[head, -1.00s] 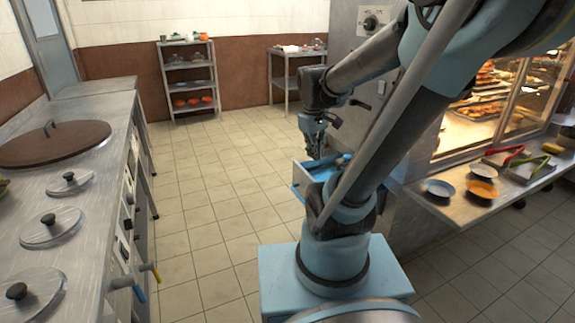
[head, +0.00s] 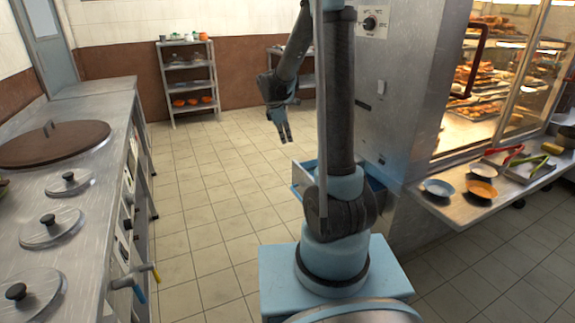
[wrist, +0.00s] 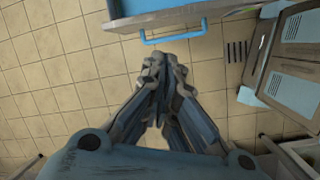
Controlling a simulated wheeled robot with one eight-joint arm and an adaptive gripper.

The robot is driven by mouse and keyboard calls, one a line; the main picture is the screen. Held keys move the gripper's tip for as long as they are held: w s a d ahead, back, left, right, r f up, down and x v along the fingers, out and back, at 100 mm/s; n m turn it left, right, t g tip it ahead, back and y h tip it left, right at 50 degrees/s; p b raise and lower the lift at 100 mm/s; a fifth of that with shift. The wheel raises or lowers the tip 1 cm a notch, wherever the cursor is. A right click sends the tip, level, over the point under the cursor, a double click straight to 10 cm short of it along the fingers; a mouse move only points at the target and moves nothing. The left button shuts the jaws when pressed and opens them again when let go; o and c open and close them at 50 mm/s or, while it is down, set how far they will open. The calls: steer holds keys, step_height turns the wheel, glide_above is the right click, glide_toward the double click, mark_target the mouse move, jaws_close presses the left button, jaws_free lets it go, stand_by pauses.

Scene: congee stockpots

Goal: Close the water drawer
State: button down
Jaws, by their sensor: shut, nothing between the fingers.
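The water drawer (head: 303,179) sticks out to the left from the low part of the steel cabinet, so it is open. Its inside is blue, and my arm hides much of it in the head view. In the wrist view the drawer's front edge (wrist: 170,20) lies along the top, with a blue bar handle (wrist: 172,38) on it. My gripper (head: 285,141) is shut and empty, pointing down, to the left of the drawer and above it. In the wrist view my gripper's fingertips (wrist: 166,62) appear just below the handle, apart from it in the picture.
The steel cabinet (head: 395,90) with a dial stands right of my arm. A lit food display (head: 490,90) and a ledge with plates are farther right. A long counter (head: 85,215) with lids runs along the left. The tiled floor (head: 200,200) between is clear.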

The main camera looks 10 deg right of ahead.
steer(key=w+a+f+n, duration=0.4)
steer(key=w+a+f, duration=0.1)
steer(key=w+f, duration=0.35)
steer(key=w+d+f+h, duration=0.1)
steer(key=w+d+f, duration=0.1)
steer(key=d+f, duration=0.5)
steer(key=shift+w+d+f+n, duration=0.15)
steer(key=shift+w+f+n, duration=0.25)
steer(key=shift+f, duration=1.2)
